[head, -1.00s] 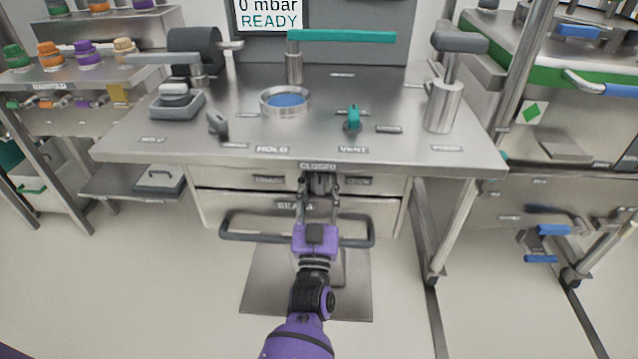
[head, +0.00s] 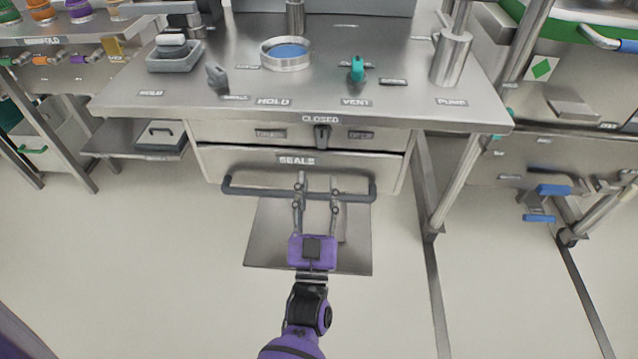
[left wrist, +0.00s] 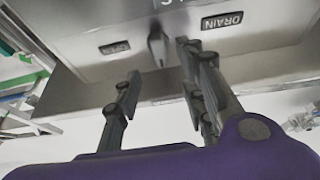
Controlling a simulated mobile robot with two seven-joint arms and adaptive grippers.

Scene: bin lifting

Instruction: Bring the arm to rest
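My left gripper (head: 318,180) is purple with grey fingers. The fingers are apart, with nothing between them, in front of the cabinet drawer and close to its dark bar handle (head: 240,188). In the left wrist view the two fingers of this gripper (left wrist: 160,72) also show apart. A small dark lever (head: 321,136) hangs down on the cabinet front under the CLOSED label; it shows in the left wrist view too (left wrist: 157,45). The gripper is clear of the lever in the head view. My right gripper is not in view.
The steel bench (head: 215,108) has a blue-centred round port (head: 286,53), a teal vent knob (head: 357,69) and a grey knob (head: 217,76) on top. A steel plate (head: 262,255) lies below the drawer. A side shelf (head: 110,138) is at left. The floor in front is open.

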